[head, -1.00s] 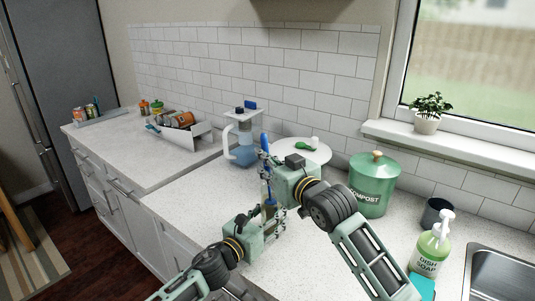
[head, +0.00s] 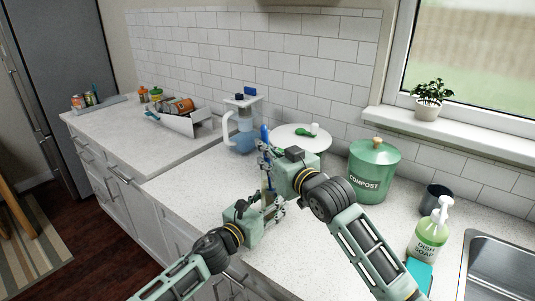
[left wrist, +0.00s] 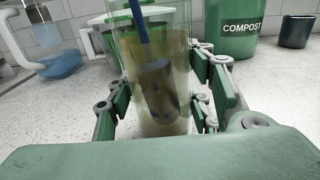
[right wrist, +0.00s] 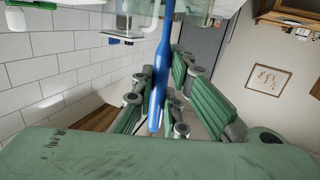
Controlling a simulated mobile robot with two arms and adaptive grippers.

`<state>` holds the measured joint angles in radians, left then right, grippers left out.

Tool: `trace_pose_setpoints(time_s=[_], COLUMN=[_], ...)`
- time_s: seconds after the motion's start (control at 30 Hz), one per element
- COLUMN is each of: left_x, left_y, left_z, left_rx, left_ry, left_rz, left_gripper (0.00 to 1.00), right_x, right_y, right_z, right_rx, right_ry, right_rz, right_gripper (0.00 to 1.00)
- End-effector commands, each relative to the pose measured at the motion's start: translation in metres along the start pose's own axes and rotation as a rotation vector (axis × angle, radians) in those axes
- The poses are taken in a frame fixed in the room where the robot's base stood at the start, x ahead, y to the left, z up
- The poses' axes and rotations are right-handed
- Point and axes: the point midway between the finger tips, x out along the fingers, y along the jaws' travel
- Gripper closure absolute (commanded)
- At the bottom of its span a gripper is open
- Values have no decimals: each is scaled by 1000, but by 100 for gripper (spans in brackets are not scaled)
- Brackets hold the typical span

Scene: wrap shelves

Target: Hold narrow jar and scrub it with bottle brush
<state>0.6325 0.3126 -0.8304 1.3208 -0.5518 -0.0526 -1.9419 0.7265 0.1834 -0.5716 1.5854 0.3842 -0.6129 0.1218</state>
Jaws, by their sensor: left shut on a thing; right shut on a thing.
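The narrow jar (left wrist: 155,75) is a tall clear cylinder with a brownish tint, upright in the left wrist view. My left gripper (head: 268,212) is shut around its sides; it also shows in the left wrist view (left wrist: 160,105). The bottle brush has a blue handle (right wrist: 160,75), and its dark head (left wrist: 158,88) shows inside the jar. My right gripper (head: 270,160) is shut on the blue handle above the jar; the handle top also shows in the head view (head: 264,134). In the head view the grippers hide much of the jar.
A green compost bin (head: 373,172), dish soap bottle (head: 428,232), dark cup (head: 436,197) and sink (head: 497,265) lie to the right. A rack (head: 190,126) stands on the far left counter.

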Motion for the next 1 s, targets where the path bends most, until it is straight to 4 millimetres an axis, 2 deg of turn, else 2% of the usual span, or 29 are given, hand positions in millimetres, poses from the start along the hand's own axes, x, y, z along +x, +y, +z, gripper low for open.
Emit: trace_pose_setpoints(time_s=[0.4,1.0], left_x=[0,0], left_y=[0,0], left_z=[0,0], left_rx=[0,0], left_ry=[0,0], left_rz=[0,0], left_gripper=[84,84], right_x=[7,3], right_y=[4,6], right_z=[-4,-55], right_rx=[-1,0], right_ry=[2,3], right_rz=[-1,-2], right_gripper=[100,100])
